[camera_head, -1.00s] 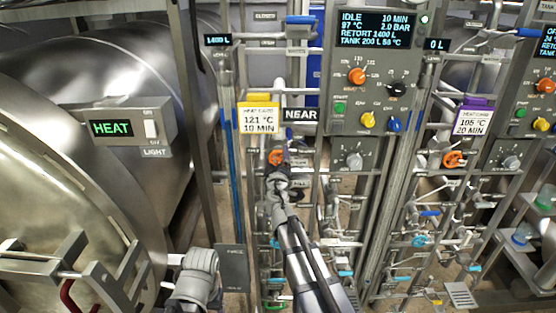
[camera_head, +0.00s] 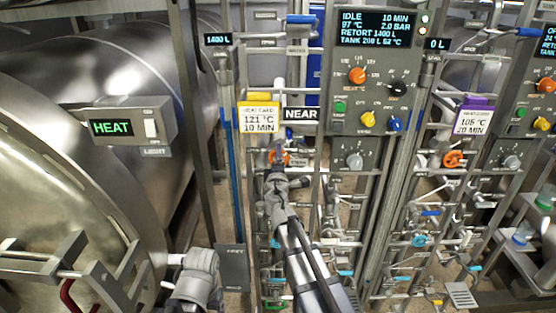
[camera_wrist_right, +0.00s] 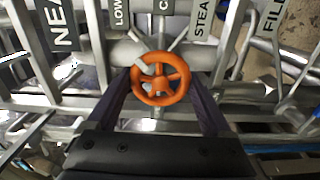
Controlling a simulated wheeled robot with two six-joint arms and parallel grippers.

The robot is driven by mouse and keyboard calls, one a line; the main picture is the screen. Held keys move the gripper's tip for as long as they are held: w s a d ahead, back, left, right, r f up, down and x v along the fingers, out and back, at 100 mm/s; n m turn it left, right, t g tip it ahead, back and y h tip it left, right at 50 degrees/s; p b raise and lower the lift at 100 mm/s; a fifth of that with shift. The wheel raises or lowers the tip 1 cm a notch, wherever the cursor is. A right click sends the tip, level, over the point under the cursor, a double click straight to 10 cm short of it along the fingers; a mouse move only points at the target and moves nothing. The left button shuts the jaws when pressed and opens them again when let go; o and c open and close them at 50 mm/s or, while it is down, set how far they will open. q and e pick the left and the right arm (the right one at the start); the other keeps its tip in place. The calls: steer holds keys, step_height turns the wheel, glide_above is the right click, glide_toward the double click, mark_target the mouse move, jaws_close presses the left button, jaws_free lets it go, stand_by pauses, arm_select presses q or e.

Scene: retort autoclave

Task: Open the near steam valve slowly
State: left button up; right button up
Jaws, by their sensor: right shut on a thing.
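The near steam valve's orange handwheel (camera_wrist_right: 185,79) sits between the two dark fingers of my right gripper (camera_wrist_right: 161,95) in the right wrist view. A nearby tag there reads "STEA", cut off. In the head view the orange wheel (camera_head: 286,158) shows only in part behind my right gripper (camera_head: 278,170), below the black "NEAR" sign (camera_head: 301,114). The right gripper is shut on the wheel. How far the wheel is turned cannot be told.
The control panel (camera_head: 377,70) stands right of the NEAR sign, reading IDLE, 97 °C, 2.0 bar. A yellow-topped heat card (camera_head: 259,119) hangs left of the sign. Pipes and small valves crowd around my right arm. Another orange wheel (camera_head: 453,159) is farther right. The steel retort (camera_head: 60,210) fills the left.

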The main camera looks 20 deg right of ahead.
stand_by(0.3)
steer(key=o, duration=1.1)
steer(key=shift+o, duration=0.2)
steer(key=shift+s, duration=0.1)
steer(key=v, duration=0.7)
steer(key=shift+s, duration=0.35)
steer(key=shift+a, duration=0.15)
